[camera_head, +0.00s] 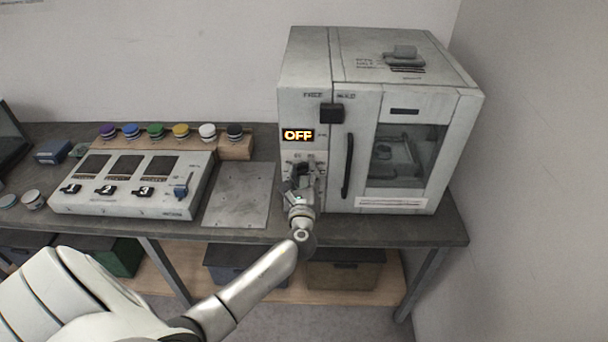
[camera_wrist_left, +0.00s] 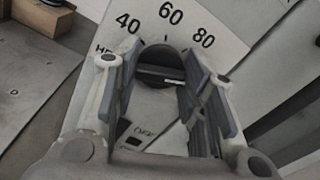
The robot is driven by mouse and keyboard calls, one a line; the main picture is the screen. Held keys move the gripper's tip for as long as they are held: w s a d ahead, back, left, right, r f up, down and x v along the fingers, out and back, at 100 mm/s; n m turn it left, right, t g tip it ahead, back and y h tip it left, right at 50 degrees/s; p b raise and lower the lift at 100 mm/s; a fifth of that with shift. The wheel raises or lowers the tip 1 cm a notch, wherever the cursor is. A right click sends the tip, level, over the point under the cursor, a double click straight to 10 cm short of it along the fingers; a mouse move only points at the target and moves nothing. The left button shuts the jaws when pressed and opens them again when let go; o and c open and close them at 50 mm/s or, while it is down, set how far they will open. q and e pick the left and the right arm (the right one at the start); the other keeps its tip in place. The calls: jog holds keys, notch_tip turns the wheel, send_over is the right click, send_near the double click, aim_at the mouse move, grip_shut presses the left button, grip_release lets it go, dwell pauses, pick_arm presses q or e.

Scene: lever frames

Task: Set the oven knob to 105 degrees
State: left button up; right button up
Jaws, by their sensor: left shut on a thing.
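The oven (camera_head: 305,70) is a grey-white box at the right end of the bench, with its door shut. Its lit display (camera_head: 298,135) reads OFF. The dark round knob (camera_wrist_left: 161,57) sits on the panel below the display. My right gripper is not in view.
A dark vertical door handle (camera_head: 347,165) stands just right of my gripper. A bare metal plate (camera_head: 238,194) lies left of the oven. Further left are a control box (camera_head: 135,199) with switches and a wooden rack (camera_head: 236,148) of coloured caps.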

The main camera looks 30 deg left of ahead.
pick_arm(q)
jog(key=shift+r, duration=0.1)
jog(key=o, duration=1)
jog(key=v, duration=1.2)
jog(key=shift+a, duration=0.1)
